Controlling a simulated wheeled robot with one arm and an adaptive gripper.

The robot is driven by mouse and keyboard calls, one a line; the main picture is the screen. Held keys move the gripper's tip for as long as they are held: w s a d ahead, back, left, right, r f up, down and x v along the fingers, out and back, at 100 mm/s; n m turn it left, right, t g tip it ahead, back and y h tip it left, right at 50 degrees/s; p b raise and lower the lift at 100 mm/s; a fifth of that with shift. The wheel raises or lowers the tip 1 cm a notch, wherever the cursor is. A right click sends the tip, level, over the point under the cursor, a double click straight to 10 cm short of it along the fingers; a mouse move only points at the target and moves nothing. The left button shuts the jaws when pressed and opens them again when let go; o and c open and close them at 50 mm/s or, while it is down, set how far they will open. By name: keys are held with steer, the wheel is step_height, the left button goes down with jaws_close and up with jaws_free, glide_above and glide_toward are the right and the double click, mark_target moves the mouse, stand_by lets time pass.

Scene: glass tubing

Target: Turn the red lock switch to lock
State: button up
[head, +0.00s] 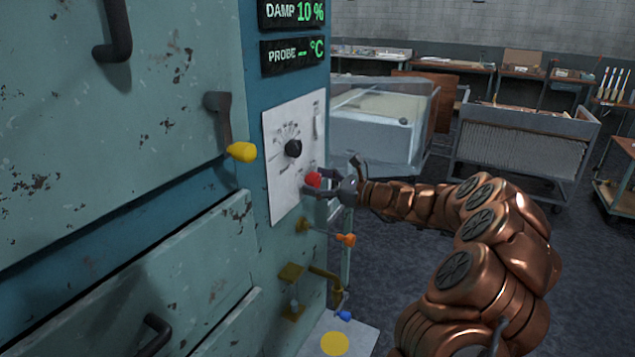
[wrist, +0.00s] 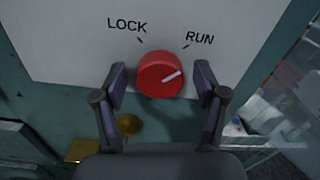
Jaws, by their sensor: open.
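The red lock switch (wrist: 160,76) is a round knob at the lower edge of a white panel (wrist: 75,35). Its white pointer line is tilted up and right, toward the RUN mark. The LOCK mark is at its upper left. My gripper (wrist: 161,78) is open, with one finger on each side of the knob. A gap shows at the right finger. In the head view the red switch (head: 313,179) is partly covered by my gripper (head: 318,186).
A black dial (head: 293,148) sits above the switch on the same panel. An orange-tipped lever (head: 346,239) and a blue-tipped lever (head: 344,316) are below. Carts (head: 525,140) stand behind on open floor.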

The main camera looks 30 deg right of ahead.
steer(key=c, duration=1.1)
steer(key=shift+c, duration=0.2)
steer(key=shift+f+b, duration=0.1)
steer(key=shift+b, duration=0.35)
steer(key=shift+n+b, duration=0.35)
steer(key=shift+n, duration=0.15)
steer(key=n+b, duration=0.4)
steer(key=b, duration=0.1)
steer(key=shift+f, duration=0.2)
steer(key=n+b, duration=0.5)
steer(key=b, duration=0.2)
steer(key=shift+a, duration=0.1)
steer(key=n+b, duration=0.5)
steer(key=b, duration=0.1)
steer(key=shift+r+n+b, duration=0.15)
steer(key=shift+n+b, duration=1.15)
steer(key=shift+n, duration=0.1)
steer(key=shift+r, duration=0.1)
